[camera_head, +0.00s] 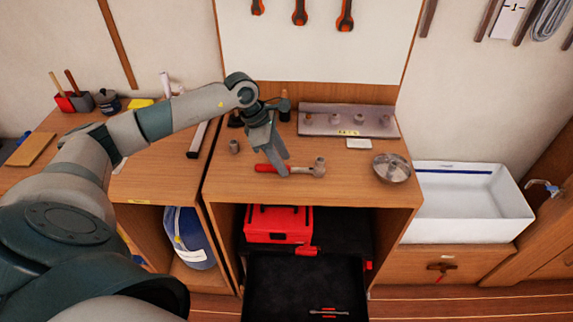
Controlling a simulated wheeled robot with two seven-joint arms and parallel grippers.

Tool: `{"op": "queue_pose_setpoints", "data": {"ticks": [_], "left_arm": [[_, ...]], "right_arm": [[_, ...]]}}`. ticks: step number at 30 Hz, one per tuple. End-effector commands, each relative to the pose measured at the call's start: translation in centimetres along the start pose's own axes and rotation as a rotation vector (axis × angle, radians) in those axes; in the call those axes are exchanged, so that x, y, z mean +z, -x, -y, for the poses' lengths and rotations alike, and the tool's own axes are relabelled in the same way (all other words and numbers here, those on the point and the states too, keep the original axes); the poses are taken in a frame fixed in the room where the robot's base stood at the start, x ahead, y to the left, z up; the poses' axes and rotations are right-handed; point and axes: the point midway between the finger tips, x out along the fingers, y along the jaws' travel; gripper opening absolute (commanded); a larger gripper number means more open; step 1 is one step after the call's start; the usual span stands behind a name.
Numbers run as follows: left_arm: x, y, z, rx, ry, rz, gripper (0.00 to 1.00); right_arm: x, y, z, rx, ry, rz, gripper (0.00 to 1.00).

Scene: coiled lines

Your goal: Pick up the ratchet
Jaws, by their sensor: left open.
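The ratchet (312,170) has a red handle and a grey metal head. It lies flat on the wooden workbench top, with its handle to the left and its head to the right. My left gripper (279,168) reaches in from the left and points down at the ratchet. Its fingers are open and overlap the ratchet's middle in the picture, near where the handle meets the metal shaft. I cannot tell whether the fingers touch it. My right gripper is not in view.
A metal tray (318,125) with several sockets stands behind. A loose socket (234,146) is left of the ratchet and a round metal part (391,168) right. A small dark bottle (284,106) stands near my wrist. Below, a red toolbox (278,222) sits above an open drawer (290,285).

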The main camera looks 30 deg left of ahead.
Motion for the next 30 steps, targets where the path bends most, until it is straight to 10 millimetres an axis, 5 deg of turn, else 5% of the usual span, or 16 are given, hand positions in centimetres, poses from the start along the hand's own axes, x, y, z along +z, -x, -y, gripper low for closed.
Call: {"op": "queue_pose_setpoints", "data": {"ticks": [19, 24, 30], "left_arm": [[0.0, -1.4, 0.1, 0.000, -0.001, 0.001, 0.41], [0.0, -1.4, 0.1, -0.001, -0.001, 0.001, 0.01], [0.1, -1.4, 0.0, 0.000, -0.001, 0.002, 0.00]], "right_arm": [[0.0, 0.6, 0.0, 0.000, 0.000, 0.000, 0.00], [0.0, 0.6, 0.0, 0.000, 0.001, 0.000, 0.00], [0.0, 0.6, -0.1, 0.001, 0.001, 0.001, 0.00]]}}
